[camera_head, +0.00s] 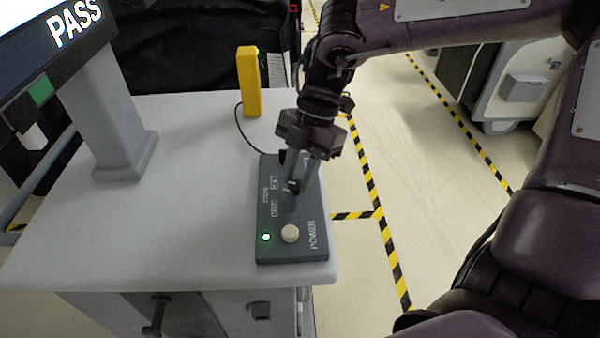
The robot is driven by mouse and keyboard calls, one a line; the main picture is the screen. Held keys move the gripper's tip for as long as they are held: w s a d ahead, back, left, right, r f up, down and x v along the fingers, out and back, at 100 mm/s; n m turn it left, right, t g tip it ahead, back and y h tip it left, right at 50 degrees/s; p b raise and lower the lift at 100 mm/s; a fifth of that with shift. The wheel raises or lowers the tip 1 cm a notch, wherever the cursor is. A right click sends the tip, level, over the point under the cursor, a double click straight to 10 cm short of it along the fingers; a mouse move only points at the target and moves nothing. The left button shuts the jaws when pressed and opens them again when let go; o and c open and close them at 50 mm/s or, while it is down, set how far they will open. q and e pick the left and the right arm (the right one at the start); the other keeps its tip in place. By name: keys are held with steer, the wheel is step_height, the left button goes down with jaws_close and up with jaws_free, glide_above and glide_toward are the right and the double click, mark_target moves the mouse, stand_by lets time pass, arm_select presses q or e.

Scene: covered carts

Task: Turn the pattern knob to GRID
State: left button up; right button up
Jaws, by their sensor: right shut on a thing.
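A dark grey control box (264,216) lies on the right part of a white cart top (185,235). It bears the labels EXT, GRID, STEPS and POWER. A round pale power button (290,233) and a lit green lamp (266,237) sit at its near end. My right gripper (293,186) points down onto the box beside the labels and is shut on the pattern knob. The knob is mostly hidden by the fingers, and I cannot tell its exact setting. My left gripper is not in view.
A yellow upright device (249,82) with a black cable stands behind the box. A screen reading PASS (75,24) stands on a grey post (116,120) at left. Yellow-black tape (385,240) marks the floor at right. A white wheeled cart (520,90) stands at back right.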

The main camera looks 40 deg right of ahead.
steer(key=n+g, duration=0.1)
steer(key=n, duration=0.2)
steer(key=shift+w+a+n+h, duration=0.1)
steer(key=shift+w+n+h, duration=0.05)
steer(key=shift+n+h, duration=0.25)
steer(key=shift+r+n+g+p, duration=0.1)
steer(key=shift+n+g+p, duration=0.4)
steer(key=shift+n, duration=0.4)
steer(key=n+h+p, duration=0.1)
steer(key=n+p, duration=0.1)
steer(key=n+g+p, duration=0.1)
steer(key=n, duration=0.1)
steer(key=shift+w+a+r+h+p, duration=0.1)
steer(key=shift+w+a+h+p, duration=0.1)
steer(key=shift+h+p, duration=0.2)
steer(key=shift+a+n+h+p, duration=0.1)
steer(key=shift+n+h+p, duration=0.4)
steer(key=shift+n+p, duration=0.85)
steer(key=shift+f+n, duration=0.2)
steer(key=shift+n, duration=0.25)
steer(key=o, duration=1)
